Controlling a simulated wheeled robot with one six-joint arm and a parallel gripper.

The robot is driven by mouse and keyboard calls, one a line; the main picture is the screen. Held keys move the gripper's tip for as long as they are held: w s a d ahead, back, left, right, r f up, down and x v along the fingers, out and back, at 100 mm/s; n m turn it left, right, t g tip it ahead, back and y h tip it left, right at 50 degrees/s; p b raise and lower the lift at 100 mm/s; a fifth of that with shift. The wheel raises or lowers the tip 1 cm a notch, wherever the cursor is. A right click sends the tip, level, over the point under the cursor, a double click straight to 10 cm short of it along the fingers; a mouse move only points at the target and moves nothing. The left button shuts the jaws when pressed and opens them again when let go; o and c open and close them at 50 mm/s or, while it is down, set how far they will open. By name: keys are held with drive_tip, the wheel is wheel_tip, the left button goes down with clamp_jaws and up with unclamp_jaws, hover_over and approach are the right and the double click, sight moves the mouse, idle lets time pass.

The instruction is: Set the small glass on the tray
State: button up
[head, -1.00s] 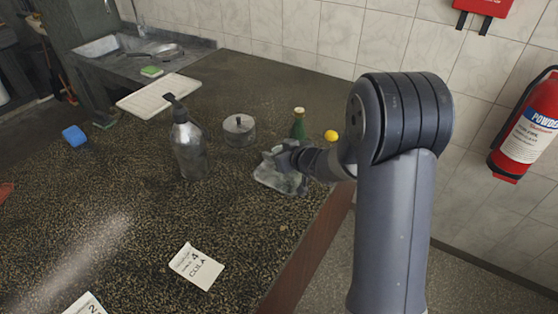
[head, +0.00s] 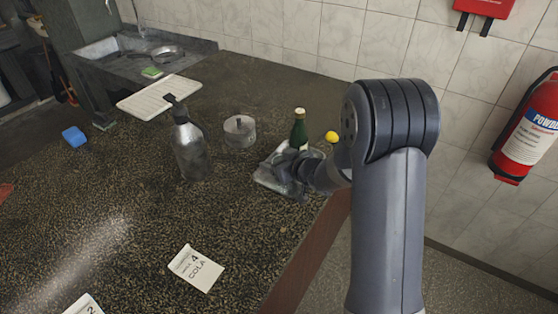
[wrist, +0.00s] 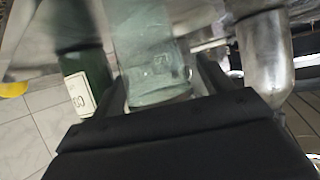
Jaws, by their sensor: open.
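A small clear, greenish glass (wrist: 158,75) shows in the wrist view between the two fingers of my gripper (wrist: 165,85). The jaws are open around it; whether a finger touches it I cannot tell. In the head view my gripper (head: 282,172) is low near the counter's right edge, over a grey, shiny flat piece that looks like a metal tray (head: 263,179). My gripper hides much of that piece. The glass cannot be made out in the head view.
A green bottle (head: 299,130) stands just behind my gripper, with a lemon (head: 331,137) to its right. A white ridged board (head: 158,98) lies farther back.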

drive_tip(key=shift+r, duration=0.2)
drive_tip(key=v, duration=1.2)
drive_tip(key=x, duration=1.2)
drive_tip(key=shift+w+r, duration=0.1)
drive_tip(key=shift+r, duration=0.55)
